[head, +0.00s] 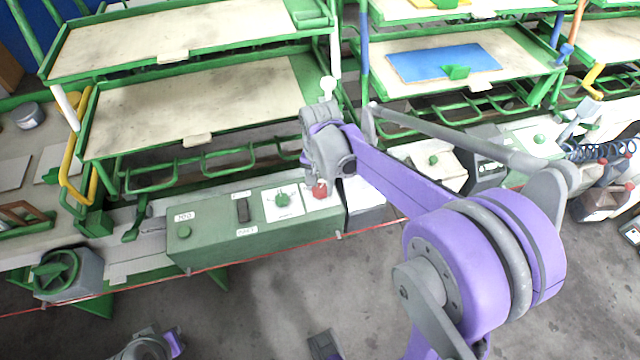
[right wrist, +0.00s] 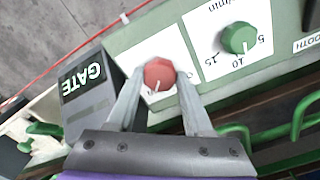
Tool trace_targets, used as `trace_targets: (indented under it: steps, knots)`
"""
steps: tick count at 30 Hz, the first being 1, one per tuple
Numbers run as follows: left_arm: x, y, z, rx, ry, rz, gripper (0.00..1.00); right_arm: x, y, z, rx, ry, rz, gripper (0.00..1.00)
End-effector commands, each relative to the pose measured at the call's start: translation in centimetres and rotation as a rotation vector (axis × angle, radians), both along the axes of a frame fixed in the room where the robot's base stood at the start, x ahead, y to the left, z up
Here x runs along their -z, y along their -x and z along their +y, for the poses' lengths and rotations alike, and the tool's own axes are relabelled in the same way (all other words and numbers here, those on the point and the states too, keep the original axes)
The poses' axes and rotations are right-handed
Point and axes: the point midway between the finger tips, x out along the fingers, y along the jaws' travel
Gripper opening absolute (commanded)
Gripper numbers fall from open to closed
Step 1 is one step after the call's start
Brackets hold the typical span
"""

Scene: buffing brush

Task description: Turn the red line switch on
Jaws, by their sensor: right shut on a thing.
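The red line switch is a red knob (right wrist: 159,73) on a white plate, set in the face of a long green control box (head: 215,240). In the head view the red knob (head: 319,188) shows at the right end of the box, partly covered by my wrist. My right gripper (right wrist: 160,84) has one finger on each side of the knob and is shut on it. A short white pointer mark on the knob faces the gripper's palm in the right wrist view. The plate's lettering is mostly hidden by the fingers.
A green dial (right wrist: 239,38) with numbers sits beside the red knob. A dark GATE box (right wrist: 90,92) stands close on the other side. Green racks with trays (head: 190,110) rise behind the control box. A thin red line runs along its front; open floor lies before it.

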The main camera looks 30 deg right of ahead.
Motion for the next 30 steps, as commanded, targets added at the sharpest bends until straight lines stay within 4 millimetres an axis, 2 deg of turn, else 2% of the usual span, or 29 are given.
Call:
trace_targets:
  steps: [1, 2, 6, 17, 20, 30]
  knots:
    - [0.0, 0.0, 0.0, 0.000, 0.000, 0.000, 0.00, 0.0, 0.0, 0.0, 0.002, 0.001, -0.001, 0.00]
    - [0.0, 0.0, 0.0, 0.000, 0.000, 0.000, 0.00, 0.0, 0.0, 0.0, 0.002, 0.001, -0.001, 0.55]
    - [0.0, 0.0, 0.0, 0.000, 0.000, 0.000, 0.00, 0.0, 0.0, 0.0, 0.001, 0.001, -0.001, 0.80]
    - [-0.1, 0.0, 0.0, 0.000, 0.000, 0.000, 0.00, -0.4, 0.0, 0.0, 0.000, 0.000, 0.000, 0.81]
    - [-0.2, 0.0, 0.0, 0.000, 0.000, -0.001, 0.00, -1.6, 0.0, 0.0, 0.000, 0.000, 0.000, 0.81]
    - [-1.1, -0.2, 0.0, 0.000, 0.000, -0.004, 0.00, -8.3, 0.0, 0.0, 0.000, 0.000, 0.000, 0.81]
